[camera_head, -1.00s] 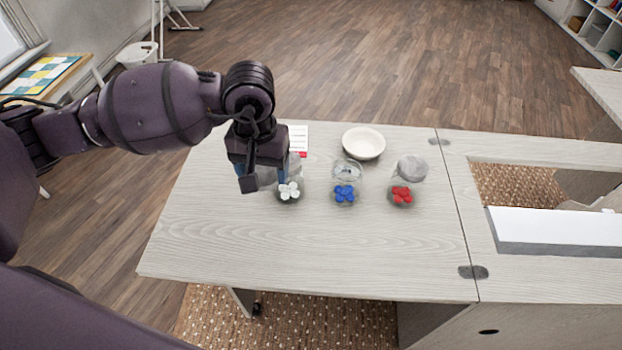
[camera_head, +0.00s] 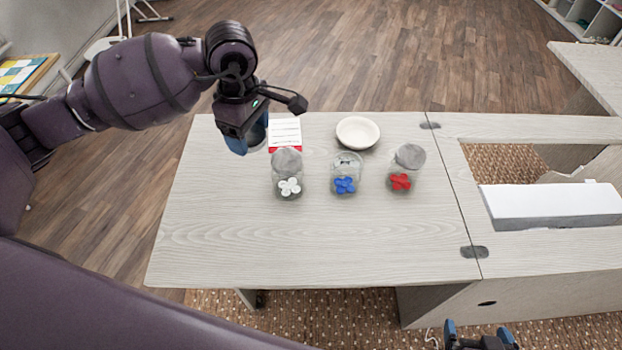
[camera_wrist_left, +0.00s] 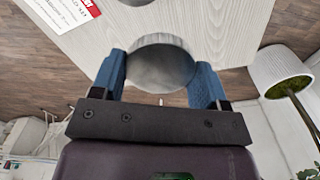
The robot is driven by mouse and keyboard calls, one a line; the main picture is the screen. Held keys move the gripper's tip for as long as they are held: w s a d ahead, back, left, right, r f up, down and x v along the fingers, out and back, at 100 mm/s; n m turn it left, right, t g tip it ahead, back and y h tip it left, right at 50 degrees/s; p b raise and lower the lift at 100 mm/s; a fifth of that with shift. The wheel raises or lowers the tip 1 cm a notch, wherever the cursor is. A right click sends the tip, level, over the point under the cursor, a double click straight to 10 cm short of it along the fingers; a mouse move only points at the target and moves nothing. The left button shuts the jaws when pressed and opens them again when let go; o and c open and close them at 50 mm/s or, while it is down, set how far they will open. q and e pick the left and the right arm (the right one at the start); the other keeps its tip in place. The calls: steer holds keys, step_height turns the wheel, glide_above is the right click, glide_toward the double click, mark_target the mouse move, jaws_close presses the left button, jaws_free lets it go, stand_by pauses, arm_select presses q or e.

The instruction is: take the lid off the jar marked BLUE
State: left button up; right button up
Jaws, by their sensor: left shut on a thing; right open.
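The jar with blue pieces (camera_head: 345,181) stands upright in the middle of a row of three, its top open and without a lid. No lettering on it can be read. My left gripper (camera_head: 252,141) is above the table, left of the jars and near the card. In the left wrist view it is shut on a round grey lid (camera_wrist_left: 160,66), held between the blue fingers. My right gripper (camera_head: 480,338) is open and empty at the bottom edge of the head view, in front of the table and far from the jars.
The jar with white pieces (camera_head: 288,184) and the jar with red pieces (camera_head: 404,178) have grey lids on. A white bowl (camera_head: 358,132) and a printed card (camera_head: 285,133) lie behind. The wooden table's (camera_head: 310,245) front is clear. A white machine (camera_head: 550,205) is at right.

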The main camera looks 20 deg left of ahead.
arm_select(q)
steer(key=n, duration=0.3)
steer(key=shift+w+a+r, duration=0.2)
steer(key=n, duration=0.4)
steer(key=shift+w+a+r+n, duration=0.2)
steer(key=shift+a+r+n, duration=0.05)
steer(key=shift+a+n, duration=0.15)
steer(key=n, duration=0.4)
steer(key=shift+w+a+r+n+p, duration=0.15)
steer(key=shift+w+a+n+p, duration=0.05)
steer(key=shift+a+n+p, duration=0.1)
steer(key=n, duration=0.4)
steer(key=shift+w+a+r, duration=0.15)
steer(key=shift+a, duration=0.1)
steer(key=n, duration=0.3)
steer(key=shift+w+a+r, duration=0.1)
steer(key=shift+a, duration=0.1)
steer(key=n, duration=0.5)
steer(key=n+b, duration=0.2)
steer(key=n, duration=0.6)
glide_above(251, 182)
step_height(251, 182, down, 14)
steer(key=shift+f, duration=0.1)
step_height(251, 182, down, 5)
steer(key=shift+f+b, duration=0.2)
steer(key=shift+b, duration=0.4)
steer(key=shift+f, duration=0.15)
